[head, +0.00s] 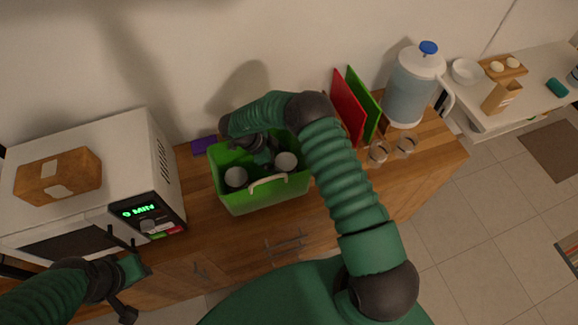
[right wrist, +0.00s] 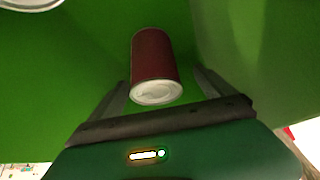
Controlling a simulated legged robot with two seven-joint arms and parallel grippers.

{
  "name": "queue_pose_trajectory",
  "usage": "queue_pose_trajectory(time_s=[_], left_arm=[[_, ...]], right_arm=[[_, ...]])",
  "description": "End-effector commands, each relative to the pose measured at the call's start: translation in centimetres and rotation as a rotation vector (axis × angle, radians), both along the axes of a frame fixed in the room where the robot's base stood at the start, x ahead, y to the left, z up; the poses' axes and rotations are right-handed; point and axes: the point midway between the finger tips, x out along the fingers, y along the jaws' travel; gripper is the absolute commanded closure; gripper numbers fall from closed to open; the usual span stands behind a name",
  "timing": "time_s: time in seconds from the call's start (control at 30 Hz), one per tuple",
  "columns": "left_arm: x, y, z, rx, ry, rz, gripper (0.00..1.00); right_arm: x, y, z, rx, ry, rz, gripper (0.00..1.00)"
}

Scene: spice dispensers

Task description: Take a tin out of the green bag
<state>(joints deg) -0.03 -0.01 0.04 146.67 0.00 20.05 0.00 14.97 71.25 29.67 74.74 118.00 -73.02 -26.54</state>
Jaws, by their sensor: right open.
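The green bag (head: 262,196) is an open-topped box with a pale handle, standing on the wooden counter. Two tins with pale tops show inside it, a left tin (head: 236,177) and a right tin (head: 286,161). My right gripper (head: 262,157) reaches down into the bag between them, partly hidden by its own arm. In the right wrist view its fingers are open, and a dark red tin (right wrist: 154,62) with a pale end lies ahead between them, with no visible grip. Another pale tin end (right wrist: 30,3) is cut off at top left. My left gripper (head: 124,285) is by the microwave, away from the bag.
Red (head: 347,106) and green boards (head: 364,103), glass jars (head: 377,153) and a water jug (head: 415,88) stand to the right. A purple item (head: 204,146) lies behind the bag.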

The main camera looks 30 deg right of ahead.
Motion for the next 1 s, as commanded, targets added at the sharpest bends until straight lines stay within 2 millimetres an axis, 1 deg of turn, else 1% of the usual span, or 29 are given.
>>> queue_pose_trajectory(time_s=[0.17, 0.3, 0.4, 0.5, 0.63, 1.0], left_arm=[[0.0, 0.0, 0.9, 0.0, 0.001, 0.002, 0.64], [0.0, 0.0, 2.6, 0.0, 0.0, 0.002, 0.64], [0.0, 0.0, 2.6, 0.0, 0.0, 0.001, 0.64], [0.0, 0.0, 2.6, 0.0, 0.0, 0.001, 0.64], [0.0, 0.0, 2.5, 0.0, 0.001, 0.001, 0.64], [0.0, 0.0, 2.5, 0.0, 0.001, 0.001, 0.64]], right_arm=[[-0.6, -1.1, -1.3, 0.001, 0.001, 0.003, 0.07], [-1.8, -2.8, -3.2, 0.004, 0.004, 0.001, 0.07], [-2.0, -3.7, -4.8, 0.007, 0.0, 0.001, 0.07], [-2.0, -3.9, -5.3, 0.007, -0.001, 0.001, 0.07], [-2.0, -3.7, -5.3, 0.004, -0.001, 0.001, 0.07], [-2.0, -3.5, -5.2, 0.003, -0.002, 0.001, 0.55]])
